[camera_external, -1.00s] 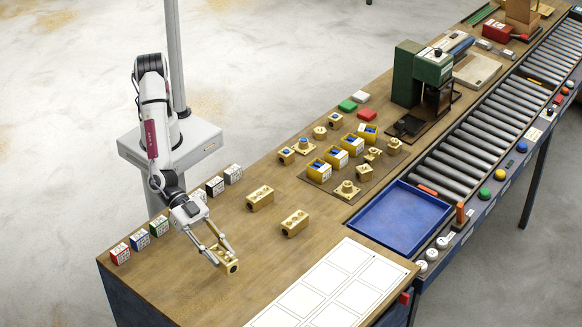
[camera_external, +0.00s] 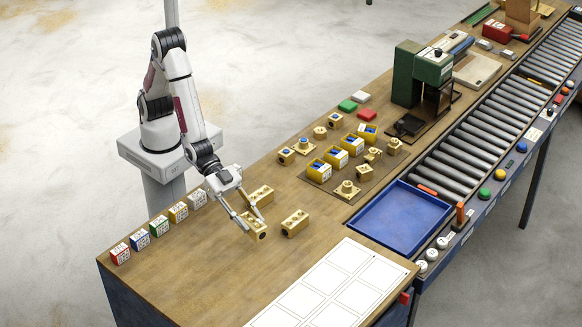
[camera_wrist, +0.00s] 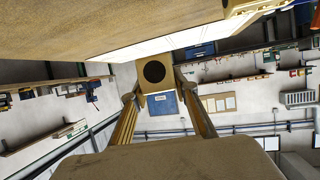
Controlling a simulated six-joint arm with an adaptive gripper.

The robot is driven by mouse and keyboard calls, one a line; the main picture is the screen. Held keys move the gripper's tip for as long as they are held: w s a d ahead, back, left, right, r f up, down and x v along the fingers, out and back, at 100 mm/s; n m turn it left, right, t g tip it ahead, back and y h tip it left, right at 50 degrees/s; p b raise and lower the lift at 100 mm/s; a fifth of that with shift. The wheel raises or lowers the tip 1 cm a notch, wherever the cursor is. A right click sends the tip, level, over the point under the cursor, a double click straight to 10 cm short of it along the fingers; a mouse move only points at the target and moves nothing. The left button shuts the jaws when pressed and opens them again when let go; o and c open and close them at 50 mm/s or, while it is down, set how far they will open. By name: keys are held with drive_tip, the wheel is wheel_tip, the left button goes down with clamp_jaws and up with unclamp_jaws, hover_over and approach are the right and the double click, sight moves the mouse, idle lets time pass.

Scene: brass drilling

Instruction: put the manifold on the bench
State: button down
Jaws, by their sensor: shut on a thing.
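A brass manifold block (camera_external: 257,232) is held between the fingers of my gripper (camera_external: 254,225), at the near left part of the wooden bench (camera_external: 215,275). In the wrist view the same manifold (camera_wrist: 155,72) shows its end face with a dark round hole, with a finger on each side. I cannot tell whether its underside touches the bench or hangs just above it. Two similar brass blocks lie close by: one (camera_external: 262,194) behind the gripper, partly covered by a finger, and one (camera_external: 295,223) just to the right.
Coded boxes, including a red one (camera_external: 120,254), line the left edge. A white marked sheet (camera_external: 325,290) lies at the front right. A blue tray (camera_external: 400,218) is farther right. Brass parts and yellow bins (camera_external: 319,171) stand behind. The bench front left is clear.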

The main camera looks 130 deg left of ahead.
drive_tip(key=s+a+r+n+y, duration=0.1)
drive_tip(key=a, duration=0.8)
drive_tip(key=s+a+r+n+y, duration=0.1)
drive_tip(key=s+a+r, duration=0.1)
drive_tip(key=a, duration=0.8)
drive_tip(key=shift+s+a, duration=0.2)
drive_tip(key=shift+s, duration=0.05)
